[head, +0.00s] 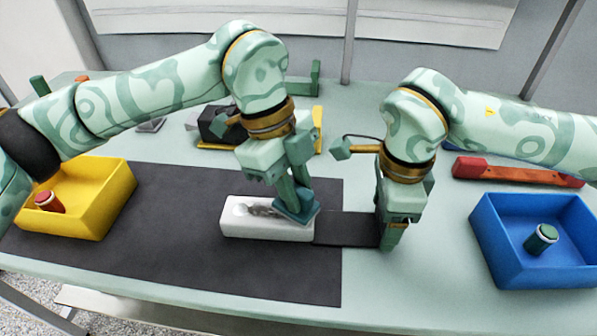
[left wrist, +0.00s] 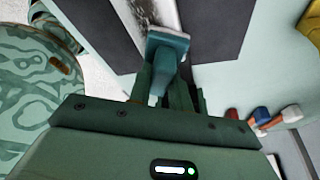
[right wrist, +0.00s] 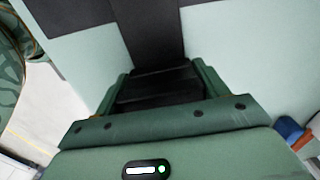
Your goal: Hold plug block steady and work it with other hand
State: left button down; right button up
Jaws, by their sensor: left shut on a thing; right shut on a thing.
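The plug block looks to be the white block (head: 268,231) on the dark mat, with a grey mottled patch and a round spot on its top. A flat black bar (head: 347,229) reaches from its right end.
A yellow bin (head: 100,212) with a red button-like piece (head: 49,201) stands at left. A blue bin (head: 510,262) with a green one (head: 541,238) stands at right. A red bar (head: 515,172) lies behind the blue bin. The dark mat (head: 150,240) is clear left of the block.

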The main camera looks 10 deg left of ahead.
pick_arm(q)
jog(key=shift+s+a, duration=0.15)
jog(key=shift+a, duration=2.4)
jog(key=shift+s+a, duration=0.1)
jog(key=shift+a, duration=2.45)
jog(key=shift+w+d+r, duration=0.1)
jog(key=shift+w+d, duration=0.05)
jog(key=shift+d, duration=2.5)
jog(key=shift+w+d, duration=0.1)
jog(key=shift+d, duration=2.55)
jog(key=shift+a+r, duration=0.1)
jog(key=shift+r, duration=3.85)
pick_arm(e)
jog(key=o, duration=1.4)
jog(key=shift+c, duration=0.2)
notch_tip(320, 180, up, 12)
jog(key=shift+r, duration=0.1)
